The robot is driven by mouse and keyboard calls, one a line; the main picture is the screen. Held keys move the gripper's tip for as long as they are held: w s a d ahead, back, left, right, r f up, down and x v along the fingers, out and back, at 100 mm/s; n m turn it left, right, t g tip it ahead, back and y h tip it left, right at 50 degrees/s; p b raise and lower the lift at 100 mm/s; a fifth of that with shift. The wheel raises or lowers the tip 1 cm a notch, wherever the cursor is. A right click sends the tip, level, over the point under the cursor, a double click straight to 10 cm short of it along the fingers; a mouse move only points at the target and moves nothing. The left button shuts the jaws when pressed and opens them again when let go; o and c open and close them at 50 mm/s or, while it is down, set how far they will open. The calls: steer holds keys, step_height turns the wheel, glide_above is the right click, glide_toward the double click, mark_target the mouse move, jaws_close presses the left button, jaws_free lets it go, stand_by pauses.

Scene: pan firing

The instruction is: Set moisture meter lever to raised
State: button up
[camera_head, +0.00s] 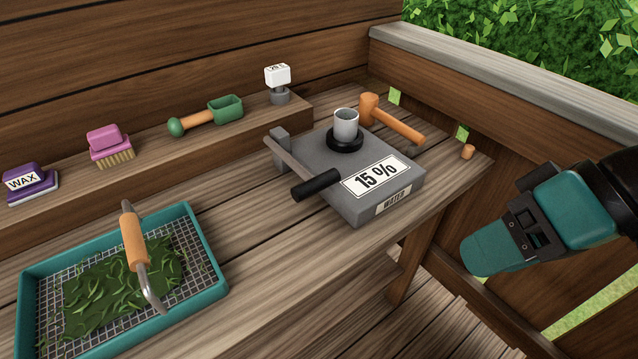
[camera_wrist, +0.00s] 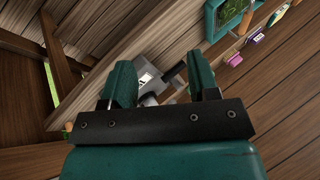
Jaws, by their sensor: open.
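The moisture meter (camera_head: 355,212) is a grey box on the bench with a "15 %" label on top and a grey cup in a black ring. Its lever (camera_head: 290,160) is a grey bar running from a grey post at the back left to a black grip (camera_head: 316,185) beside the box's left edge. The bar lies low, close to the box's top level. My gripper (camera_head: 482,255) is apart from the meter, off to its right, open and empty. In the wrist view, the meter (camera_wrist: 146,78) shows between my open fingers (camera_wrist: 161,80), partly hidden by them.
A teal mesh tray (camera_head: 208,262) with leaves and a wooden-handled tool (camera_head: 132,240) stands front left. A wooden mallet (camera_head: 395,118) lies behind the meter. A scoop (camera_head: 225,109), pink brush (camera_head: 105,140), wax block (camera_head: 25,180) and small white-topped item (camera_head: 277,75) stand on the shelf.

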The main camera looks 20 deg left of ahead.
steer(key=w+a+f+m+y+b, duration=0.1)
steer(key=w+a+f+m+y, duration=0.3)
steer(key=w+a+f+y, duration=0.15)
steer(key=m+t+y, duration=0.3)
steer(key=m+t, duration=0.2)
steer(key=m, duration=0.2)
glide_toward(323, 186)
steer(key=p+x, duration=0.3)
steer(key=x, duration=0.7)
steer(key=shift+a+f+p, duration=0.1)
steer(key=shift+a+p, duration=0.1)
steer(key=shift+p, duration=0.2)
jaws_close()
